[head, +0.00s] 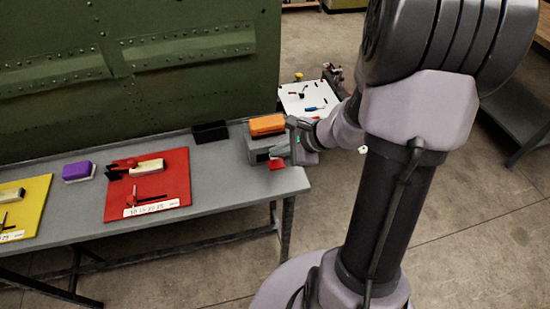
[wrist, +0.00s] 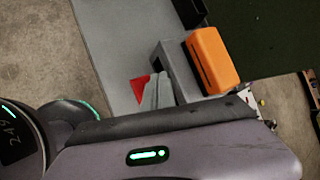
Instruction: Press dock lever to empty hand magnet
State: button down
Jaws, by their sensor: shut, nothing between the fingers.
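The grey dock (head: 258,147) stands at the right end of the grey bench, and it also shows in the wrist view (wrist: 172,62). An orange block (head: 267,124), which looks like the hand magnet, sits on top of the dock; it also shows in the wrist view (wrist: 213,60). A red piece (head: 277,164), likely the dock lever, shows low at the dock's side, and in the wrist view (wrist: 139,90) just left of the fingers. My gripper (wrist: 155,92) is shut and empty, close beside the dock and the red piece. I cannot tell whether it touches the lever.
A black open bin (head: 210,132) stands behind the dock's left. A red board (head: 175,196) with tools, a purple block (head: 78,171) and a yellow board (head: 36,208) lie farther left on the bench (head: 230,190). A green riveted panel (head: 190,80) rises behind.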

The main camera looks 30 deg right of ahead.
aim_at(277, 160)
jog(key=shift+s+f+b, duration=0.1)
jog(key=shift+f+b, duration=0.8)
jog(key=shift+b, duration=0.05)
dwell(0.6)
dwell(0.4)
jog(key=shift+r+p, duration=1.2)
jog(key=shift+r, duration=0.25)
jog(key=shift+r, duration=0.1)
jog(key=r+p, duration=0.2)
jog(key=r, duration=0.1)
jog(key=r+p, duration=0.1)
jog(key=p, duration=0.1)
jog(key=shift+w+d+r, duration=0.1)
jog(key=shift+w+r, duration=0.25)
jog(key=shift+r, duration=0.05)
